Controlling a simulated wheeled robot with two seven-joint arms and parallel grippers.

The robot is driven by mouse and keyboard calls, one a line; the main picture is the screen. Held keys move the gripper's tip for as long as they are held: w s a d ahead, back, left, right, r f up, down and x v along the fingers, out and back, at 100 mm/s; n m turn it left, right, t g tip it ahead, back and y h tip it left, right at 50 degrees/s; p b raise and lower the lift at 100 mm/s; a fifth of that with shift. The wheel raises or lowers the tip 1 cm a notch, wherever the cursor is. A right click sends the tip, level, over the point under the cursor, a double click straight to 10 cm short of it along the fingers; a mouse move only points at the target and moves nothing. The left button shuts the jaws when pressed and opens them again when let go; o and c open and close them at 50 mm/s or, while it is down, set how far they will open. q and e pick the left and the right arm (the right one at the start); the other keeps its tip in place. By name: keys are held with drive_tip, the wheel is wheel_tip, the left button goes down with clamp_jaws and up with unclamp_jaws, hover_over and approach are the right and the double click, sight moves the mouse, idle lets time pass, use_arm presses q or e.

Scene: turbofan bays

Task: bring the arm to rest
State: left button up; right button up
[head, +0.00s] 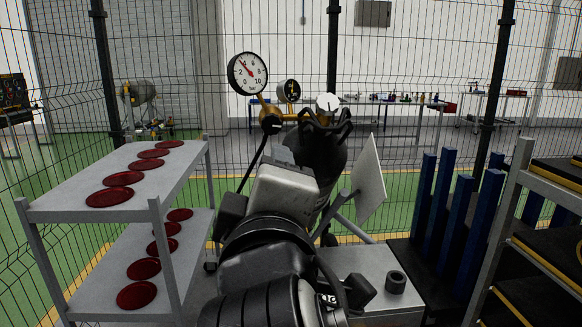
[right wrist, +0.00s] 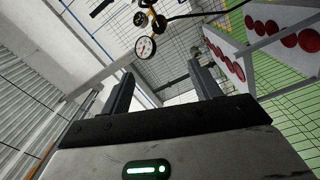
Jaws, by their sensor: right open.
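My right arm (head: 265,245) rises from the bottom middle of the head view, with its pale wrist housing in front of the gas cylinder (head: 325,150). In the right wrist view my right gripper (right wrist: 162,70) has its two dark fingers spread apart with nothing between them. A pressure gauge (right wrist: 145,46) shows beyond the fingers, apart from them. In the head view the fingers are mostly hidden by the wrist and hard to make out against the cylinder. My left gripper is not in view.
A two-level grey rack (head: 70,205) with several dark red discs stands left of the arm. A round gauge (head: 247,73) sits above the wrist. A white panel (head: 368,180), blue uprights (head: 460,225) and a shelf rack (head: 500,225) stand right. Wire fencing runs behind.

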drive_tip(key=w+d+f+n+h, duration=0.35)
drive_tip(key=d+f, duration=0.35)
drive_tip(key=d, duration=0.5)
drive_tip(key=w+d+f+n+h, duration=0.2)
drive_tip(key=w+d+f+h, duration=0.3)
drive_tip(key=d, duration=0.6)
drive_tip(key=s+d+f+m+g+y, duration=0.1)
drive_tip(key=s+f+m+g+y, duration=0.15)
drive_tip(key=f, duration=0.85)
drive_tip(key=s+f+m+g+y, duration=0.1)
drive_tip(key=s+f+g+y, duration=0.2)
drive_tip(key=f, duration=0.9)
drive_tip(key=s+d+f+m+g+y, duration=0.25)
drive_tip(key=s+f+m, duration=0.25)
drive_tip(key=s+f, duration=0.3)
drive_tip(key=s+d+f+m+g+y, duration=0.1)
drive_tip(key=s+d+f+m+y, duration=0.15)
drive_tip(key=s+f+m, duration=0.4)
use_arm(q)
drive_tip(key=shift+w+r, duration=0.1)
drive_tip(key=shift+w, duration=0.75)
use_arm(e)
drive_tip(key=a+m+t, duration=0.1)
drive_tip(key=a+m, duration=0.2)
drive_tip(key=a, duration=0.8)
